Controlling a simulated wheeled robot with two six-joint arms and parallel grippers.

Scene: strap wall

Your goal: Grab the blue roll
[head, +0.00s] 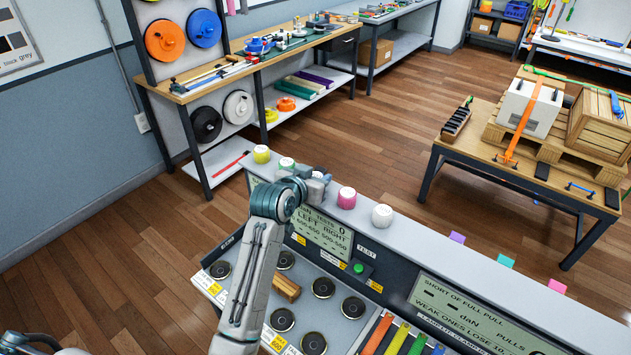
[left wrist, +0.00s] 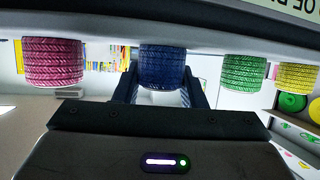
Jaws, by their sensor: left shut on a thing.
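The blue roll (left wrist: 162,68) hangs upside down in the left wrist view, between the two dark fingers of my left gripper (left wrist: 160,88). The fingers are shut on it, one on each side. In the head view my left gripper (head: 313,184) is at the row of rolls on the grey ledge of the console; the blue roll is mostly hidden there. The pink roll (head: 347,198) stands just right of the gripper, and the green roll (head: 287,163) is just left of it. My right gripper is not in view.
A yellow roll (head: 261,154) and a whitish roll (head: 382,215) stand at the ends of the row. The console's display (head: 322,233) and green test button (head: 358,268) lie in front. A table (head: 480,150) with crates stands at the right; open floor lies between.

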